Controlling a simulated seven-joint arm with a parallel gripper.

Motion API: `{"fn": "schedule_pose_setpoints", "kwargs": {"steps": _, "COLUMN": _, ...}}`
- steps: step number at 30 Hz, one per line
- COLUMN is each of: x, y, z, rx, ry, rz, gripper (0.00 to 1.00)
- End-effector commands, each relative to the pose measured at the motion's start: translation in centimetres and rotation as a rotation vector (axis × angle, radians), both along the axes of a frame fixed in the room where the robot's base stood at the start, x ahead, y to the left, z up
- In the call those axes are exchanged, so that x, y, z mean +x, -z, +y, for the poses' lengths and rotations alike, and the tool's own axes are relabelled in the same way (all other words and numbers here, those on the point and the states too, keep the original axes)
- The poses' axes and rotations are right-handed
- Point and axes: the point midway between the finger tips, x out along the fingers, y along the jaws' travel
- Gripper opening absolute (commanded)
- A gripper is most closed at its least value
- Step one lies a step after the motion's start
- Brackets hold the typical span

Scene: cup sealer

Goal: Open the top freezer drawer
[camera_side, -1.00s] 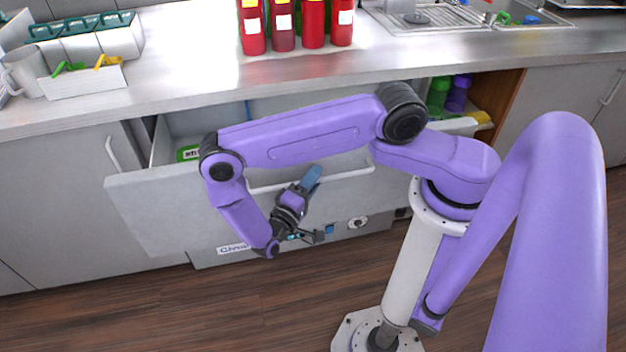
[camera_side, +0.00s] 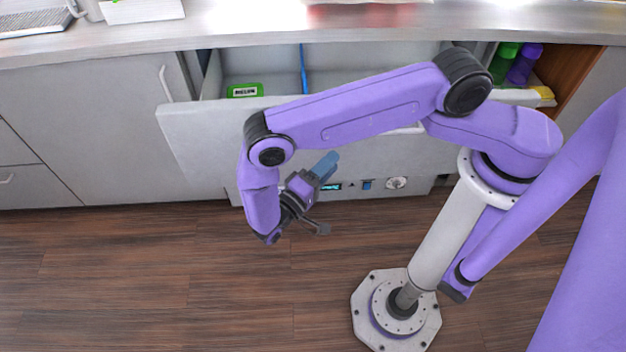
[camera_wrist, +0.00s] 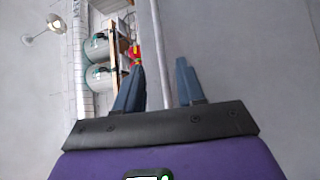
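The top freezer drawer (camera_side: 205,145) stands pulled out under the counter, with its white front forward and its inside showing from above. Part of its handle bar (camera_side: 405,130) shows right of my arm; the rest is hidden behind the arm. My gripper (camera_side: 326,163) is in front of the drawer front, below the handle line in the side view. In the wrist view, the two blue fingers of my gripper (camera_wrist: 162,66) are apart. A pale bar (camera_wrist: 157,62) runs in the gap between them in that view; I cannot tell whether they touch it.
A green labelled box (camera_side: 244,90) and a blue divider (camera_side: 303,68) show inside the drawer. A control panel (camera_side: 367,184) is below it. Green and purple bottles (camera_side: 522,65) stand in an open compartment at right.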

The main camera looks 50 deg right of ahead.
Motion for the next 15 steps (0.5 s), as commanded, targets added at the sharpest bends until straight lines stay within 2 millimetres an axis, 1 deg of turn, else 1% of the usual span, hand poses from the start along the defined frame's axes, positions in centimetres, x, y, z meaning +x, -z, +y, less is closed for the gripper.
{"fn": "schedule_pose_setpoints", "kwargs": {"steps": 1, "x": 0.0, "y": 0.2, "z": 1.0, "rx": 0.001, "ry": -0.001, "rz": -0.001, "gripper": 0.39}}
{"fn": "schedule_pose_setpoints", "kwargs": {"steps": 3, "x": 0.0, "y": 0.4, "z": 2.1, "rx": 0.000, "ry": -0.001, "rz": -0.001, "gripper": 0.39}}
{"fn": "schedule_pose_setpoints", "kwargs": {"steps": 6, "x": 0.1, "y": 0.5, "z": 3.4, "rx": 0.000, "ry": -0.001, "rz": -0.001, "gripper": 0.39}}
{"fn": "schedule_pose_setpoints", "kwargs": {"steps": 10, "x": 0.0, "y": 0.7, "z": 4.5, "rx": -0.001, "ry": 0.000, "rz": 0.000, "gripper": 0.39}}
{"fn": "schedule_pose_setpoints", "kwargs": {"steps": 15, "x": 0.0, "y": 0.7, "z": 5.1, "rx": -0.001, "ry": 0.001, "rz": 0.001, "gripper": 0.39}}
